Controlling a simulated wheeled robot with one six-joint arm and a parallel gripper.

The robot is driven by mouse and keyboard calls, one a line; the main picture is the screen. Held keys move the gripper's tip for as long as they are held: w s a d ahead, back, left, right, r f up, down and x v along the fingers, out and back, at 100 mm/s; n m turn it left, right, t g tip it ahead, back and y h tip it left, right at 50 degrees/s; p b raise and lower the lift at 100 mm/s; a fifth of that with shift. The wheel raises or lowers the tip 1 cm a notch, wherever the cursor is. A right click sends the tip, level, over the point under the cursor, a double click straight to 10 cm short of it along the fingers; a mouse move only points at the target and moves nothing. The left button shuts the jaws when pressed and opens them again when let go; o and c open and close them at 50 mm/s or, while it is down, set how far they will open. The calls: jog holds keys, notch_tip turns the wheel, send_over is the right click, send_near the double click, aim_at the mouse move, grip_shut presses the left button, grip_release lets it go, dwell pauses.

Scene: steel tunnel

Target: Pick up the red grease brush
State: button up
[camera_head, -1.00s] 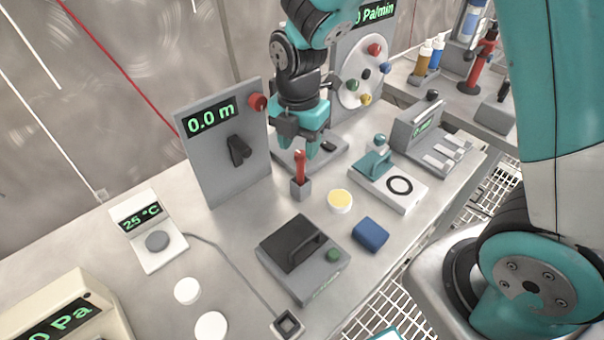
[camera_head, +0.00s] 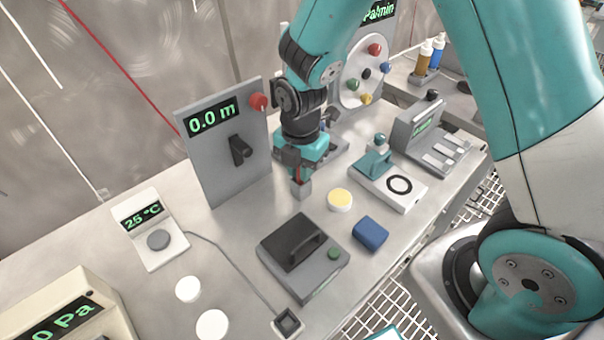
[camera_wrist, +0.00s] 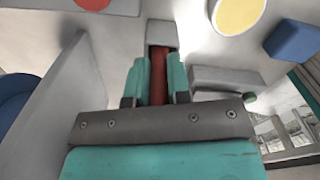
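The red grease brush (camera_head: 296,174) stands upright in a small grey block-shaped holder (camera_head: 302,188) on the bench. My gripper (camera_head: 300,168) is down over it, pointing at the bench, and hides most of its handle. In the wrist view the red handle (camera_wrist: 158,80) lies between the two teal fingers of my gripper (camera_wrist: 158,75), one on each side. Hardly any gap shows between handle and fingers; I cannot tell whether they press on it. The brush's lower end is inside the holder (camera_wrist: 161,33).
A yellow-topped round tin (camera_head: 340,200) and a blue block (camera_head: 370,234) lie to the right. A grey box with a black handle (camera_head: 303,258) stands in front. An upright panel reading 0.0 m (camera_head: 222,150) stands close on the left. A teal-and-white device (camera_head: 388,185) is further right.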

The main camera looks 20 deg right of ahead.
grip_shut()
jog(key=shift+r, duration=0.15)
